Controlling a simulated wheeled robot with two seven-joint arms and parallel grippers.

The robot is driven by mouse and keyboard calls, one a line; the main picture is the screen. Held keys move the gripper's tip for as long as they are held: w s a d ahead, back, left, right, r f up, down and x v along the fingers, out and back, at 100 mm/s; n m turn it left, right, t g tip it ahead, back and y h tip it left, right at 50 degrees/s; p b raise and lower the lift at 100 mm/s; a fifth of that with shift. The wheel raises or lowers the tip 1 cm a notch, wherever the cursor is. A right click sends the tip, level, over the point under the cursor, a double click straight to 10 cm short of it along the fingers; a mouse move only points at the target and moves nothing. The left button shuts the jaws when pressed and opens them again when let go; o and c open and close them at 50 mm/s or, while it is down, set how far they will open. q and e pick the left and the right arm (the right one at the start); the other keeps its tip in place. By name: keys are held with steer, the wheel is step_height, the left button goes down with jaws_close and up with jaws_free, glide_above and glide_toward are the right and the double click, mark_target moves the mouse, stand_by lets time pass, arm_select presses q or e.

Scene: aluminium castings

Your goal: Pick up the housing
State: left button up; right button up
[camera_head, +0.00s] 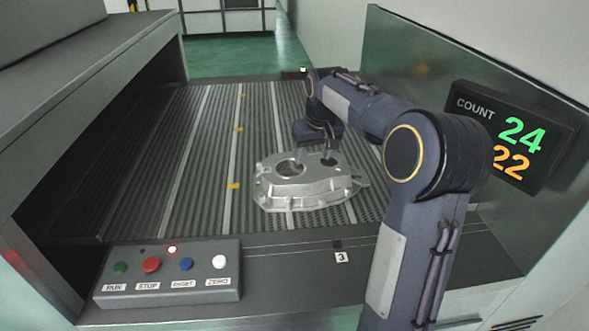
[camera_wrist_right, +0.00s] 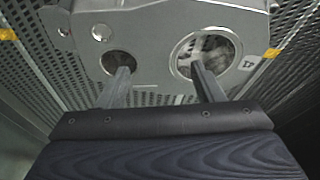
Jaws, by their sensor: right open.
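The housing (camera_head: 305,187) is a silver aluminium casting with a flanged base and round openings in its top. It sits on the ribbed conveyor bed near the front edge. In the right wrist view the housing (camera_wrist_right: 150,50) fills the upper middle, with one small and one large round hole. My right gripper (camera_head: 314,155) is over the housing's top. In the wrist view its two fingers (camera_wrist_right: 162,80) are spread apart, one tip overlapping each hole. I cannot tell whether the tips are inside the holes or touch the housing. My left gripper is not in view.
A button box (camera_head: 170,274) with several buttons stands at the front left. A count display (camera_head: 512,137) reading 24 and 22 is on the right wall. The ribbed bed (camera_head: 140,170) is clear to the left. Side walls bound it.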

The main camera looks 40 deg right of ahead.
mark_target(312, 164)
steer(key=shift+d+f, duration=0.5)
steer(key=shift+f, duration=0.35)
steer(key=p+x, duration=0.1)
steer(key=x, duration=0.3)
steer(key=shift+a+f+p, duration=0.2)
steer(key=shift+f+p, duration=0.05)
steer(key=shift+p, duration=0.1)
steer(key=shift+w+f, duration=0.15)
steer(key=shift+f, duration=0.4)
jaws_close()
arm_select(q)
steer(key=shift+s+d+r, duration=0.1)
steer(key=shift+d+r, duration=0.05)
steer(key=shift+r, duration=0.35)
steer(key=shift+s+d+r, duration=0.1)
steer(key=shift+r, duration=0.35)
arm_select(e)
steer(key=shift+w+r, duration=0.15)
steer(key=shift+r, duration=0.05)
